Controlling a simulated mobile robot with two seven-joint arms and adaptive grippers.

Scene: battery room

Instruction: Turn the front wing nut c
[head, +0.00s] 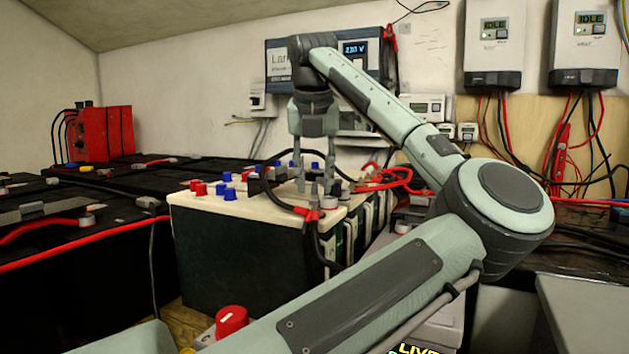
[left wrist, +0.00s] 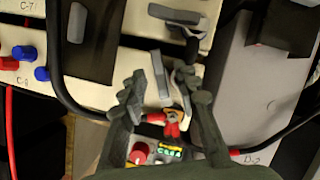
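My left gripper (head: 316,185) points straight down over the front part of the cream-topped battery (head: 240,208). Its two fingers are apart. In the left wrist view the left gripper (left wrist: 160,92) has a light grey upright piece (left wrist: 160,78), which looks like a wing nut, between its open fingers; I cannot tell whether either finger touches it. A red cable lug (left wrist: 172,125) is close beside it. In the head view a red-sleeved cable end (head: 306,213) lies at the battery's front corner below the fingers. No letter c is readable on the nut. My right gripper is not in view.
Red and blue caps (head: 229,193) stand on the battery top, left of the gripper. Black and red cables run close around the fingers. A red knob (head: 231,320) is at the front. Dark batteries (head: 80,225) fill the left. Wall units (head: 495,42) hang behind at right.

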